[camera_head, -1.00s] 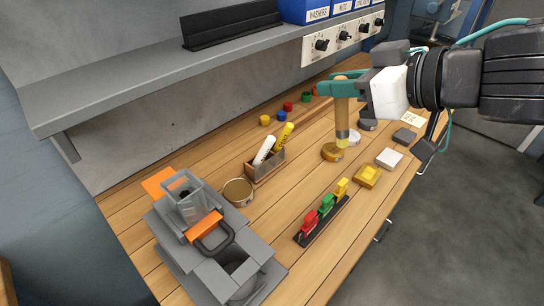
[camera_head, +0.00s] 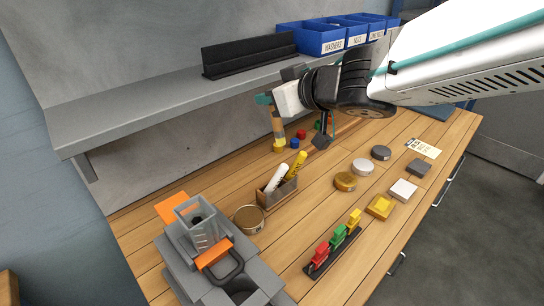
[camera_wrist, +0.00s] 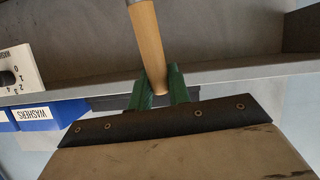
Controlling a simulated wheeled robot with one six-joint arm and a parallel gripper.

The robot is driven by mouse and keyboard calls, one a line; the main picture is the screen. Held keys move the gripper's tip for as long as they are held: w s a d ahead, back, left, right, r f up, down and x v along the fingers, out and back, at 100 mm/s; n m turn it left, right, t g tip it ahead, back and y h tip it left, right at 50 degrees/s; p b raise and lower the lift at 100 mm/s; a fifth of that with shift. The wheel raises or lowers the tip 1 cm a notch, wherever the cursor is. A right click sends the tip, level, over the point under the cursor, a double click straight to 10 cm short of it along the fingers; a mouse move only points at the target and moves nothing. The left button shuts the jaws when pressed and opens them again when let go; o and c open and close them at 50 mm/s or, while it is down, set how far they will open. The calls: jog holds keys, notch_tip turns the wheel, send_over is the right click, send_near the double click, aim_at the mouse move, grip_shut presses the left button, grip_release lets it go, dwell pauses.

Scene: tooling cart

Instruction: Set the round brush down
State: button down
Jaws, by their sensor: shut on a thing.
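My gripper (camera_head: 265,99) is shut on the round brush (camera_head: 276,122), whose wooden handle hangs roughly upright below the teal fingers. In the head view it is in front of the shelf's wall, at the back of the wooden bench. The brush's lower end overlaps a small yellow piece, so I cannot tell whether it touches the bench. In the wrist view the pale wooden handle (camera_wrist: 148,45) passes between the green fingers (camera_wrist: 159,88). The brush's far end is out of that view.
A small wooden box (camera_head: 271,196) with a white and a yellow marker stands in front. Round discs (camera_head: 345,181) and square blocks (camera_head: 403,190) lie to the right. A grey shelf (camera_head: 170,110) overhangs the bench back. A ring (camera_head: 248,219) lies left of centre. Bare bench shows between them.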

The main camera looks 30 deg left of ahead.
notch_tip(320, 180, down, 15)
dwell(0.4)
jog(key=shift+f, duration=0.15)
jog(key=c, duration=1.3)
grip_release()
jog(key=v, duration=0.7)
jog(key=shift+w+d+r, duration=0.15)
jog(key=shift+d+r, duration=0.1)
jog(key=shift+d, duration=0.15)
